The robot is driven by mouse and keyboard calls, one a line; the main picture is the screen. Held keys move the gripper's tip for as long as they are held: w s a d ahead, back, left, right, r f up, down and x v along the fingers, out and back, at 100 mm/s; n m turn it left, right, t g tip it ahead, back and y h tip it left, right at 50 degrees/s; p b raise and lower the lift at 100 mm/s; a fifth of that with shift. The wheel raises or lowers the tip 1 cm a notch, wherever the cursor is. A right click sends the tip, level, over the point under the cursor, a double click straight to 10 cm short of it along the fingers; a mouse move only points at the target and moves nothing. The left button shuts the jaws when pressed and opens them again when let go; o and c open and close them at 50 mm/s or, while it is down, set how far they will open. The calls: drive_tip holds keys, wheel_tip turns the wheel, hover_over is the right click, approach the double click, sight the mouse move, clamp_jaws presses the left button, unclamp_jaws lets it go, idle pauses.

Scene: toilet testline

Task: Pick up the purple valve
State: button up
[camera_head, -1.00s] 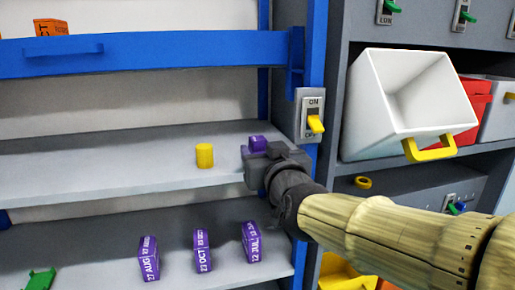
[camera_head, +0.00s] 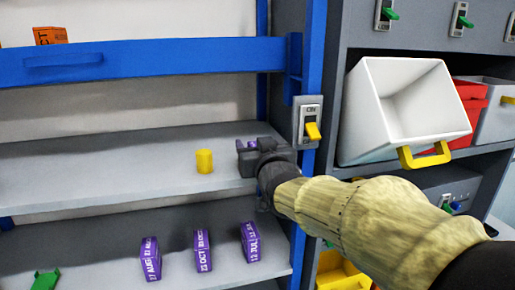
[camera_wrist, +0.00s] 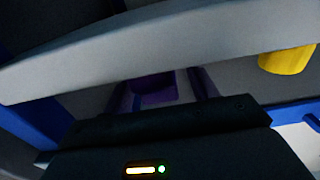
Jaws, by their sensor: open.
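The purple valve (camera_head: 252,143) is on the middle shelf beside the blue post, mostly hidden by my gripper in the head view. Only a small purple patch shows there. My gripper (camera_head: 246,146) is open at the valve. In the wrist view, a dark purple piece (camera_wrist: 152,88) shows just beyond the gripper body, between the two fingers (camera_wrist: 163,92). The view is dim, and I cannot tell whether the fingers touch it.
A yellow cylinder (camera_head: 204,161) stands left of my gripper on the same shelf (camera_head: 100,180). The blue post (camera_head: 312,75) and a switch (camera_head: 311,124) are close on the right. Several purple date boxes (camera_head: 203,250) stand on the shelf below. A tilted white bin (camera_head: 375,115) is at right.

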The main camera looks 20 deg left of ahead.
drive_tip(key=shift+w+a, duration=0.4)
drive_tip(key=shift+w, duration=0.2)
drive_tip(key=c, duration=1.1)
drive_tip(key=shift+c, duration=0.2)
wheel_tip(320, 180, up, 28)
idle(0.6)
